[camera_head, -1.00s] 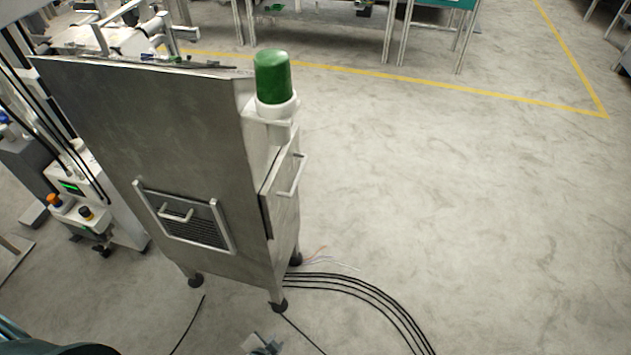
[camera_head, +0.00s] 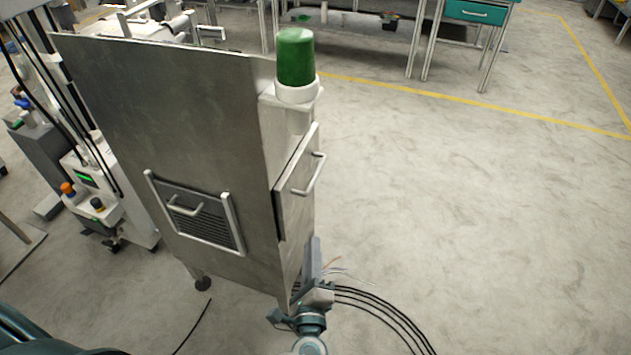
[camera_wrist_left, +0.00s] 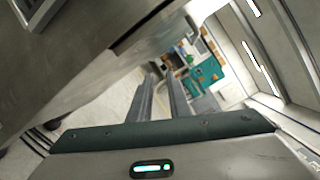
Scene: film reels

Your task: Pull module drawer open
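A tall grey metal cabinet (camera_head: 165,110) stands left of centre in the head view. A drawer-like panel (camera_head: 290,205) with a bar handle (camera_head: 313,176) is on its right side. A vented grille panel (camera_head: 200,219) with its own small handle (camera_head: 185,209) is on the front; I cannot tell which is the module drawer. Both look shut. My left gripper (camera_head: 316,255) is by the cabinet's lower right corner, below the side handle and apart from it. In the left wrist view its fingers (camera_wrist_left: 161,92) have an empty gap between them. My right gripper is not in view.
A green lamp (camera_head: 296,58) tops the cabinet's right side. Black cables (camera_head: 375,303) lie on the floor at lower right. A white wheeled machine (camera_head: 95,200) stands at left. A workbench with a teal drawer (camera_head: 478,11) is at the back. The floor at right is clear.

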